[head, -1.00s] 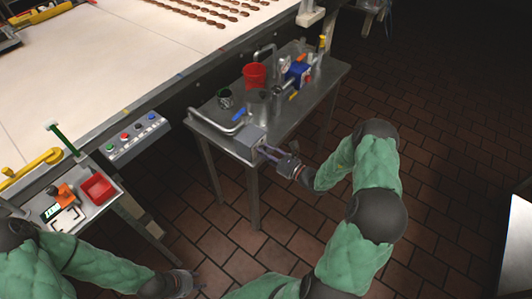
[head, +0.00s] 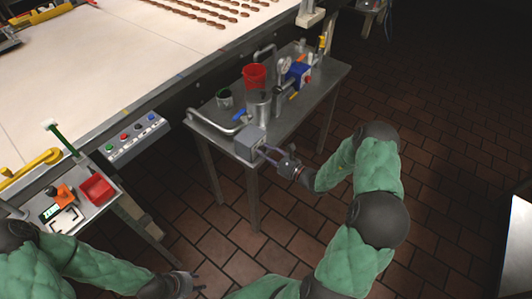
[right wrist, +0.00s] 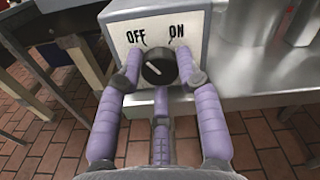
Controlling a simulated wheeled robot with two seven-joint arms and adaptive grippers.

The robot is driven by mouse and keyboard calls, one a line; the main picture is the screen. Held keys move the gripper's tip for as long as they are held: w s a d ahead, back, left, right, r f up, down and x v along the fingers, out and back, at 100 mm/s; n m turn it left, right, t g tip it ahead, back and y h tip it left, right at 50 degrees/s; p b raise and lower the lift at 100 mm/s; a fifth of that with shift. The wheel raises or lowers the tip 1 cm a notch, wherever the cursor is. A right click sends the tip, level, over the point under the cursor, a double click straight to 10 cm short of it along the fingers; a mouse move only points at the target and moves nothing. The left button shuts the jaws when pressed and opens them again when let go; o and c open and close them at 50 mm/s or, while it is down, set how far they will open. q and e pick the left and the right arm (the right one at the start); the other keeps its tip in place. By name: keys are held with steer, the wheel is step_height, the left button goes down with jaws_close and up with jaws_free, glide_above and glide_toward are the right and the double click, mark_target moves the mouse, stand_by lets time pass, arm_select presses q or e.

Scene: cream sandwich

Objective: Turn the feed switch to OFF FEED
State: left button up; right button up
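The feed switch is a grey box (head: 250,143) at the near corner of the steel side table. In the right wrist view, its pale front (right wrist: 157,35) reads OFF at left and ON at right. A round black knob (right wrist: 158,68) sits below the words, with a pale mark on it. My right gripper (right wrist: 158,62) has its purple fingers on either side of the knob; firm contact cannot be made out. It also shows in front of the box in the head view (head: 272,153). My left gripper (head: 196,283) is low in the head view, empty, with its fingers apart.
The steel table (head: 325,100) holds a red bucket (head: 254,76), pipes and a blue pump part (head: 298,72). A button panel (head: 137,137) is fixed beside the conveyor (head: 90,60). A red tray (head: 97,188) is at the left. Tiled floor is open at the right.

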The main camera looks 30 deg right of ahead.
steer(key=o, duration=0.3)
steer(key=shift+f, duration=0.15)
steer(key=v, duration=1.2)
